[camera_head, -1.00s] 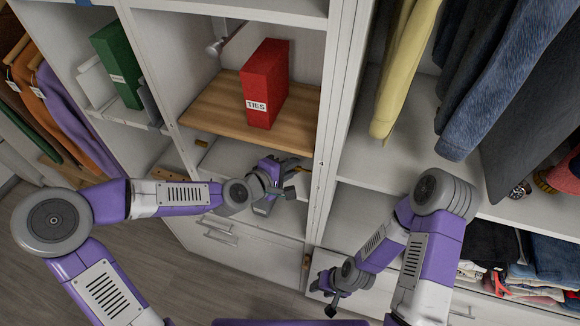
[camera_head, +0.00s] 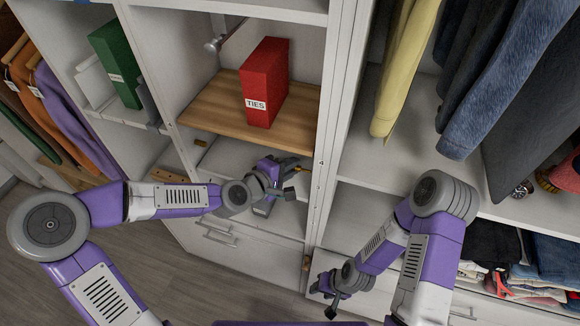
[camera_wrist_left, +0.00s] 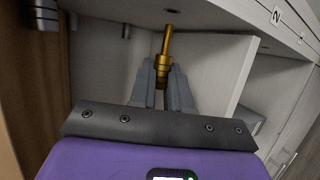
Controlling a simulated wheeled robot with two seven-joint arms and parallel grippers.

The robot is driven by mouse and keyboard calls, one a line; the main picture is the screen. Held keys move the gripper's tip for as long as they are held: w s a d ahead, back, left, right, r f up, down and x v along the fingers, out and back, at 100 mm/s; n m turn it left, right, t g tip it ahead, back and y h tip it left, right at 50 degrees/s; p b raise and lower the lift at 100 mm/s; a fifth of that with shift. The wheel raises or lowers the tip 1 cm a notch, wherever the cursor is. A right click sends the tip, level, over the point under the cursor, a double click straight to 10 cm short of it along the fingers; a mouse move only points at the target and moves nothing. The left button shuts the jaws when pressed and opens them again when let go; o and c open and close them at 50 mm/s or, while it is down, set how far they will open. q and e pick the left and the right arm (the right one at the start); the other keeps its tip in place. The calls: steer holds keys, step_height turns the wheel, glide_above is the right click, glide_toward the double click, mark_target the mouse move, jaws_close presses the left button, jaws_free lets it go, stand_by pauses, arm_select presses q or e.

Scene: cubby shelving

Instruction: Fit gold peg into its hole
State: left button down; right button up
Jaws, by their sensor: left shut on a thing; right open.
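My left gripper (camera_head: 290,180) is inside the cubby under the wooden shelf, close to the right wall. In the left wrist view my left gripper (camera_wrist_left: 163,72) is shut on the gold peg (camera_wrist_left: 166,45), a stepped pin with a thin tip and thicker collar. The tip points toward a small dark hole (camera_wrist_left: 172,11) in the white panel, with a small gap seen between them. A second dark hole (camera_wrist_left: 264,47) is farther right on that panel. My right gripper (camera_head: 325,298) is open and empty, low in front of the drawers.
A red TIES box (camera_head: 265,85) stands on the wooden shelf (camera_head: 210,105) above my left gripper. Another gold peg (camera_head: 201,143) sticks out at the cubby's left wall. A white upright (camera_head: 322,150) divides it from the hanging clothes (camera_head: 510,80) at right.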

mark_target(305, 171)
stand_by(0.5)
arm_select(q)
steer(key=shift+s+d+b, duration=0.3)
steer(key=shift+d+b, duration=0.1)
steer(key=shift+d, duration=0.55)
steer(key=shift+s+d+b, duration=0.25)
steer(key=shift+d+b, duration=0.1)
steer(key=shift+d, duration=0.55)
steer(key=c, duration=1)
jaws_free()
steer(key=shift+s, duration=0.1)
steer(key=p+v, duration=0.1)
steer(key=v, duration=0.4)
steer(key=shift+a, duration=0.1)
steer(key=shift+p+v, duration=0.7)
steer(key=shift+v, duration=0.5)
